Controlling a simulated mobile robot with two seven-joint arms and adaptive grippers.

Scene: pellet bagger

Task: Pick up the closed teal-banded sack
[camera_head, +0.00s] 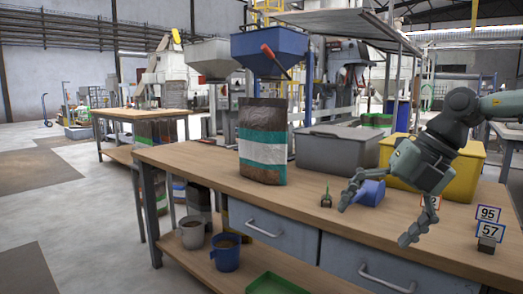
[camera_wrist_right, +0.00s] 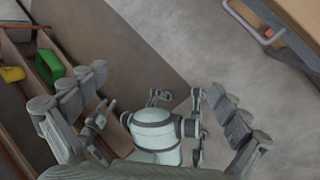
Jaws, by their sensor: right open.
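The teal-banded sack (camera_head: 262,150) stands upright on the wooden bench, left of the middle in the head view. It has a dark top, a white section, a teal band and a brown speckled bottom; its top edge looks flat and closed. My right gripper (camera_head: 383,216) is over the right part of the bench, well to the right of the sack and apart from it. Its fingers are spread and empty. They also show spread in the right wrist view (camera_wrist_right: 158,84), where the sack does not appear. My left gripper is not in view.
A grey bin (camera_head: 337,152) and a yellow bin (camera_head: 462,176) stand behind the right gripper. A blue scoop or cup (camera_head: 371,192), a small green-topped item (camera_head: 326,199) and number cards (camera_head: 489,213) are nearby. Bench top (camera_head: 205,158) is clear left of the sack.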

